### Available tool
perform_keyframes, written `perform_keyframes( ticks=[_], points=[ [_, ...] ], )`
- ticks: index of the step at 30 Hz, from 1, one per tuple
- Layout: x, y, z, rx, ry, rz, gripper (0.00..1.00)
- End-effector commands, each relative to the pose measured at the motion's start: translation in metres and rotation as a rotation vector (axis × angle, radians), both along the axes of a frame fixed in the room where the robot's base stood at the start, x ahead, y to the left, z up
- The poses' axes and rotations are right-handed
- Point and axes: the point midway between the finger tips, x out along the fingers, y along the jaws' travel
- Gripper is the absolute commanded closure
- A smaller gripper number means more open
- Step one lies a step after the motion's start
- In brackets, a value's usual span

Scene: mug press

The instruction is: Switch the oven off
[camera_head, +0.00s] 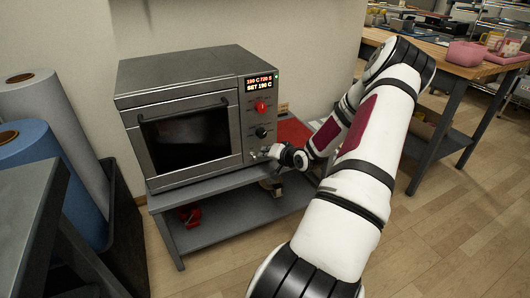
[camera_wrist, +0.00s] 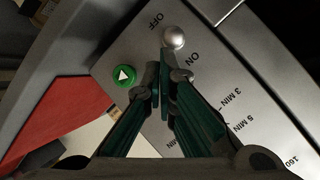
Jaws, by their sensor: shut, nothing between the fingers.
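The oven (camera_head: 190,115) is a grey metal box with a dark front window, standing on a low grey table. Its lit display (camera_head: 260,83) reads about "SET 190 C". My gripper (camera_head: 271,152) is at the lower right of its control panel. In the wrist view my gripper (camera_wrist: 163,92) is shut and empty, its fingertips just below a round silver switch knob (camera_wrist: 173,37) between the labels OFF and ON. Whether the fingertips touch the panel or knob, I cannot tell. A green button (camera_wrist: 124,75) with a white triangle lies left of the fingers.
On the panel are a red knob (camera_head: 262,107) and a black knob (camera_head: 261,132). A red surface (camera_head: 294,131) lies right of the oven. Blue and grey rolls (camera_head: 42,145) stand at the left. A wooden workbench (camera_head: 440,52) is at the back right.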

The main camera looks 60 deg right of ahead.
Motion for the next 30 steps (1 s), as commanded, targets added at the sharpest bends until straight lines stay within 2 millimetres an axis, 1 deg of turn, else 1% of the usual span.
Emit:
perform_keyframes(
  ticks=[2,8,19,30],
  points=[
    [-0.001,0.002,-0.003,0.001,0.0,0.001,1.0],
    [-0.004,0.004,-0.013,-0.064,-0.115,0.0,1.0],
    [-0.004,0.003,-0.008,-0.071,-0.116,0.001,1.0],
    [-0.004,0.003,0.006,-0.071,-0.115,0.001,1.0]
  ],
)
